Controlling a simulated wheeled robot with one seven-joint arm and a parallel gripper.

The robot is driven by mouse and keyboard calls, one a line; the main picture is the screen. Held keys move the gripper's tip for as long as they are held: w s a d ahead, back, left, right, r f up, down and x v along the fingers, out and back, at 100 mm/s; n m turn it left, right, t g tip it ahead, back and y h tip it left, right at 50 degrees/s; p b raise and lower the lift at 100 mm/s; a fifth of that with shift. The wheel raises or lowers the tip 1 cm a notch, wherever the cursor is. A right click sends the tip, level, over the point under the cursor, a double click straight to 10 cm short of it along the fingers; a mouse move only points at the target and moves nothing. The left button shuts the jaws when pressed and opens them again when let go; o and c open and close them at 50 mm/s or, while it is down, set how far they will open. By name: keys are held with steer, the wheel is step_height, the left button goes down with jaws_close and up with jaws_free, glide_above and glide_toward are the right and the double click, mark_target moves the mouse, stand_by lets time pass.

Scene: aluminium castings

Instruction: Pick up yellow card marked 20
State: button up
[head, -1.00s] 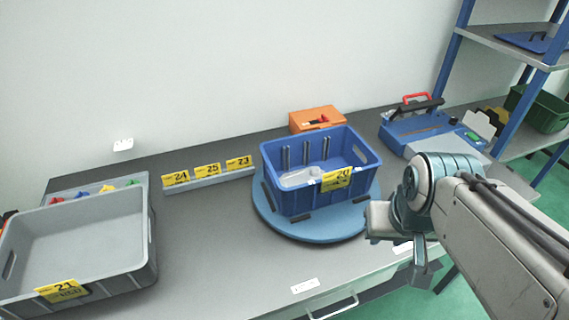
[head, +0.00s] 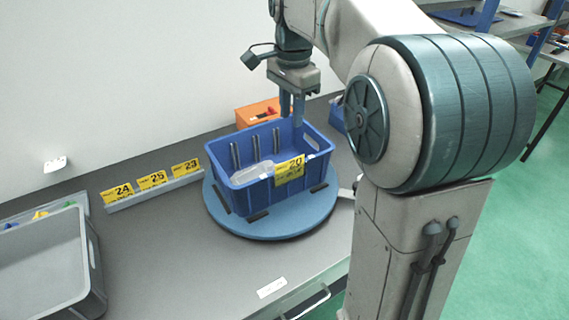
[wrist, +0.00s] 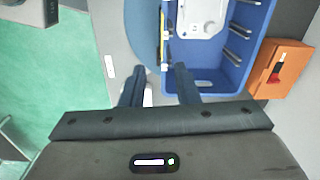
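The yellow card marked 20 (head: 289,171) is on the front right of the blue bin (head: 217,181). In the wrist view the card (wrist: 164,50) is a thin, nearly edge-on yellow strip along the bin's wall. My gripper (head: 292,118) points down above the right part of the bin in the head view, higher than the card. In the wrist view its two fingers (wrist: 159,82) are apart with nothing held between them. One finger lies over the bin side and the other outside it. The card is beyond the fingertips, apart from them.
The bin stands on a round blue turntable (head: 290,228). It holds a pale grey casting (head: 250,174) and several upright metal pins. A rail (head: 150,193) with yellow cards 24, 25 and 23 lies left. An orange case (head: 257,112) is behind; a grey tray (head: 45,265) is far left.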

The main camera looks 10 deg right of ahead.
steer(key=w, duration=0.1)
steer(key=m, duration=0.1)
glide_above(284, 167)
steer(key=w+d, duration=0.1)
steer(key=d, duration=0.1)
steer(key=f, duration=0.8)
steer(key=shift+w+a+f, duration=0.1)
steer(key=shift+w+a, duration=0.05)
steer(key=shift+w, duration=0.05)
steer(key=f, duration=0.4)
steer(key=shift+s+f, duration=0.3)
steer(key=shift+s, duration=0.05)
steer(key=shift+f, duration=0.5)
jaws_close()
